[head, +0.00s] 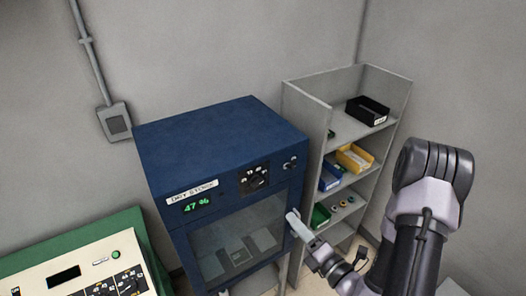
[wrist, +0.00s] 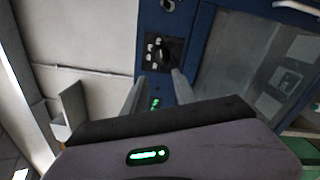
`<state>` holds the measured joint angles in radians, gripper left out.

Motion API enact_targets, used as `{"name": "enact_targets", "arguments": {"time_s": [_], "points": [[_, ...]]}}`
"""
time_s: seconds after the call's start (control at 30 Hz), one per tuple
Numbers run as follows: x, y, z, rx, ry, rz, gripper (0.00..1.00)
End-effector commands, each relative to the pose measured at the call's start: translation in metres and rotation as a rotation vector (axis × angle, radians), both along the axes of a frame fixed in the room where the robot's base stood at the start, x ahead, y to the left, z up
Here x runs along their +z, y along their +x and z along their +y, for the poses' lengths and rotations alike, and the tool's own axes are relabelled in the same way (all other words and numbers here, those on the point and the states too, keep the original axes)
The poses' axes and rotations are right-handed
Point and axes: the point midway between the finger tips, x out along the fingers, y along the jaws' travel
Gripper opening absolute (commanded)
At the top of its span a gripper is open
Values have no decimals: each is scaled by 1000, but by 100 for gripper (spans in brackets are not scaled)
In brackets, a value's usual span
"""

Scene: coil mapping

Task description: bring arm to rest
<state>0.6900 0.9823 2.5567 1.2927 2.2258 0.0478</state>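My gripper (head: 300,226) is in front of the right side of the blue dry storage cabinet (head: 215,140), near its glass door. The wrist view shows my gripper (wrist: 157,88) with its two fingers apart and nothing between them. Beyond the fingers are the cabinet's dark knob (wrist: 163,52) and part of its green display (wrist: 155,104). In the head view my arm comes in from the lower right, bent, with its elbow high. I cannot tell how far the fingertips are from the cabinet.
A grey shelf unit (head: 320,100) stands right of the cabinet, close behind my arm. It holds a black bin (head: 367,111), yellow and blue bins, a green bin and small coils. A green-edged instrument panel (head: 85,275) is at lower left. The cabinet's glass door (head: 235,245) appears closed.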

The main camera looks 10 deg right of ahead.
Motion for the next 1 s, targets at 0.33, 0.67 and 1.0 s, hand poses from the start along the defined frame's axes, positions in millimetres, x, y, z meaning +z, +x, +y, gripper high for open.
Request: {"name": "enact_targets", "arguments": {"time_s": [0.33, 0.67, 1.0], "points": [[-79, -141, 198, 1211, -969, -704, 34], [-204, -179, 113, -1533, 2200, 1179, 34], [-183, -170, 98, -1319, 2128, 1064, 34]]}}
